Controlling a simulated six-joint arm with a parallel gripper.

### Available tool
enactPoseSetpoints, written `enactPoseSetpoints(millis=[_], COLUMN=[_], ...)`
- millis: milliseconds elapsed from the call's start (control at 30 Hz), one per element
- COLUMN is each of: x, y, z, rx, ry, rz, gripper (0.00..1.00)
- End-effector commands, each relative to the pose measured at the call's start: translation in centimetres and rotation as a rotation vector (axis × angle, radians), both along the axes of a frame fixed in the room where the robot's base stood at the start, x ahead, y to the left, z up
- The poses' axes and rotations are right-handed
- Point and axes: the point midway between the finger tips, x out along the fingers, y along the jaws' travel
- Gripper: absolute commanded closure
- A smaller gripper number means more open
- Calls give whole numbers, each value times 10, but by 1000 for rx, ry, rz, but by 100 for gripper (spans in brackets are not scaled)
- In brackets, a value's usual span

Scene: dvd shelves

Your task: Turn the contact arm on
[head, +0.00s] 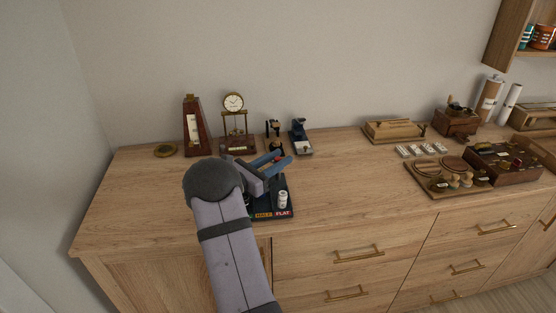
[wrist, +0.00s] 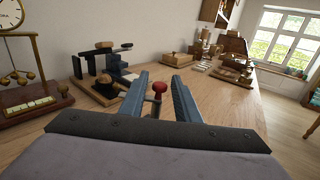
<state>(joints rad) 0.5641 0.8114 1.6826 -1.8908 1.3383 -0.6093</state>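A device on a black base (head: 275,212) stands near the front of the cabinet top. Its front edge has labels reading HALF and FLAT, and a small white post (head: 283,199) stands at its right. My gripper (head: 286,157) is over this base and hides much of it. In the wrist view my gripper (wrist: 159,77) is open, with two blue fingers apart. A round red knob on a short stem (wrist: 159,87) shows between the fingers. I cannot tell whether they touch it. The contact arm itself is not clearly told apart, and its position is unclear.
Behind stand a metronome (head: 197,128), a pillared clock (head: 233,103) and a blue-black instrument (head: 300,138). A wooden tray (head: 425,185) with small parts is at the right. The top between is clear.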

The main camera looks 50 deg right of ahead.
Motion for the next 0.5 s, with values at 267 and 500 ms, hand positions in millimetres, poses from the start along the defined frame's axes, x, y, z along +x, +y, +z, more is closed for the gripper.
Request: enactPoseSetpoints(millis=[267,500], x=[0,0], y=[0,0], z=[0,12], rx=[0,-1], ry=[0,-3], rz=[0,0], gripper=[65,65])
